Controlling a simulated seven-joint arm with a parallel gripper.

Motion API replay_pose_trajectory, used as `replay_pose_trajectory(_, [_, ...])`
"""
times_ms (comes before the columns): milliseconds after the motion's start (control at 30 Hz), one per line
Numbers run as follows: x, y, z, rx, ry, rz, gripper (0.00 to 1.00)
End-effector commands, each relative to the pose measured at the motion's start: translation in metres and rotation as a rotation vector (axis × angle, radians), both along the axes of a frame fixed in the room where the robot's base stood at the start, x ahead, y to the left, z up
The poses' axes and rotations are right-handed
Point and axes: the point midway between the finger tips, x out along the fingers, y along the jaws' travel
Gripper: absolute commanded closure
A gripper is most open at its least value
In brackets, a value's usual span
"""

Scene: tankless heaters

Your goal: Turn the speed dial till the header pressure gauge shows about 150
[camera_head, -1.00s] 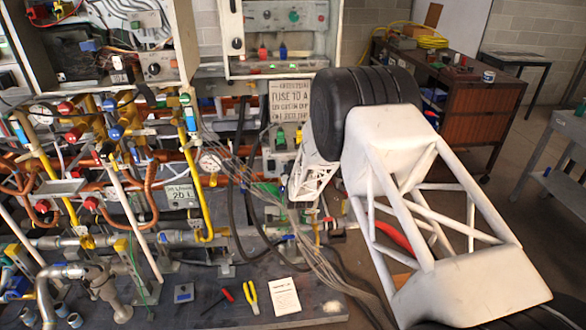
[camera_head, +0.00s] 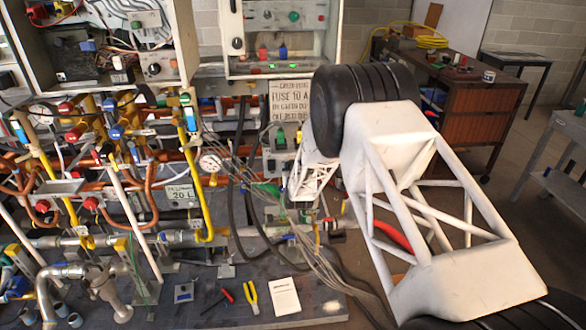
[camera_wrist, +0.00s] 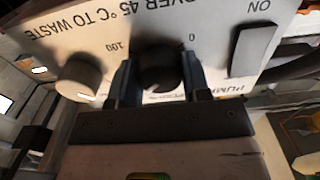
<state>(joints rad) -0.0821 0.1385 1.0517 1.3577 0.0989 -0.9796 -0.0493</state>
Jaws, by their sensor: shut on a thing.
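In the wrist view a black round dial (camera_wrist: 162,68) sits on a pale panel, with an upside-down scale showing 0 and 100 beside it. My gripper (camera_wrist: 159,80) is shut on this dial, one finger at each side. The dial's pointer mark cannot be made out. A white round gauge (camera_head: 210,162) stands among the pipes in the head view; its needle and label are too small to read, so I cannot tell whether it is the header pressure gauge.
In the wrist view a beige knob (camera_wrist: 80,76) is left of the dial, and a grey switch (camera_wrist: 254,50) marked ON is to the right. Dense pipes and hanging cables crowd the head view's left and middle. Yellow-handled pliers (camera_head: 250,296) and a paper (camera_head: 285,296) lie on the bench.

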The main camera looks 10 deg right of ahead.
Motion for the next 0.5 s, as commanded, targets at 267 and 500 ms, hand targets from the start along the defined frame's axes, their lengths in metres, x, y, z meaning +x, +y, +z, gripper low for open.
replay_pose_trajectory(267, [0.0001, 0.0000, 0.0004, -0.001, 0.000, 0.000, 0.44])
replay_pose_trajectory(500, [0.0000, 0.0000, 0.0001, -0.001, 0.000, 0.000, 0.31])
